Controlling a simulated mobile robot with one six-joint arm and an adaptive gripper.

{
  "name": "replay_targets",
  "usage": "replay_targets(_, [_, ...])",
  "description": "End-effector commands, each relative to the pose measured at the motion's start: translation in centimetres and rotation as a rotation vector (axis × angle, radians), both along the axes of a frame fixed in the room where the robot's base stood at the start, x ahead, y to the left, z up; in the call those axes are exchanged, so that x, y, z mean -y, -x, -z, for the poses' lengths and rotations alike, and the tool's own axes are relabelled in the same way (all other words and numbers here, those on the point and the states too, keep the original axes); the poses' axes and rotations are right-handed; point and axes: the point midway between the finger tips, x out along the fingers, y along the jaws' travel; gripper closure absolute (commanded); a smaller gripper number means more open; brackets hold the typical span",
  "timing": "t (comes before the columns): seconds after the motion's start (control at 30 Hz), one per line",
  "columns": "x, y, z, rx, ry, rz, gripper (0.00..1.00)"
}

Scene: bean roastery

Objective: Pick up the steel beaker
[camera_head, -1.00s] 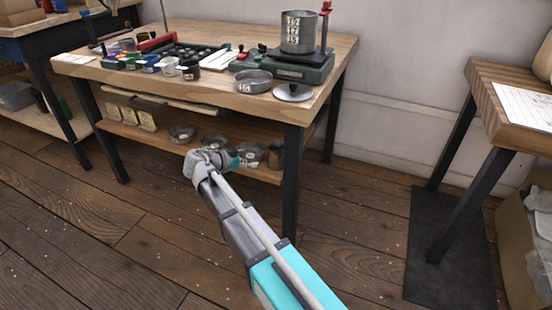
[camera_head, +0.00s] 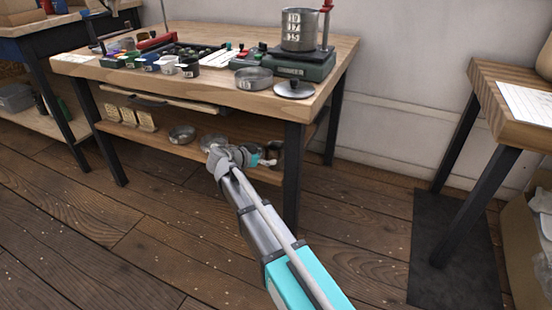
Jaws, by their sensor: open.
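A dark metal cup (camera_head: 275,148), which looks like the steel beaker, stands near the right end of the table's lower shelf (camera_head: 150,140). My gripper (camera_head: 264,160) is at that shelf, its fingertips close in front of the cup and covering part of it. Whether they touch it cannot be told. My gripper is open and small in view, and its wrist hides part of the shelf and the dishes behind. A larger grey metal canister with number labels (camera_head: 299,30) stands on the scale on the tabletop.
Shallow metal dishes (camera_head: 182,134) stand on the lower shelf, left of my gripper. The tabletop edge (camera_head: 215,98) overhangs the shelf, and a black table leg (camera_head: 291,180) stands just right of the cup. The wooden floor (camera_head: 130,240) in front is clear.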

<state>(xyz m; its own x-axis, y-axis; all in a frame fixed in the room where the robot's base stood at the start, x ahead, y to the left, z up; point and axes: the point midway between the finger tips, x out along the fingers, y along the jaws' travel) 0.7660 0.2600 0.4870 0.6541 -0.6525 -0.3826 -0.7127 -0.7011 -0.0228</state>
Motion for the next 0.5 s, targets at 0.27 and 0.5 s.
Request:
replay_targets(0.27, [1.2, -1.0, 0.9, -0.001, 0.001, 0.003, 0.00])
replay_targets(0.5, [3.0, -2.7, 2.0, 0.000, 0.000, 0.003, 0.00])
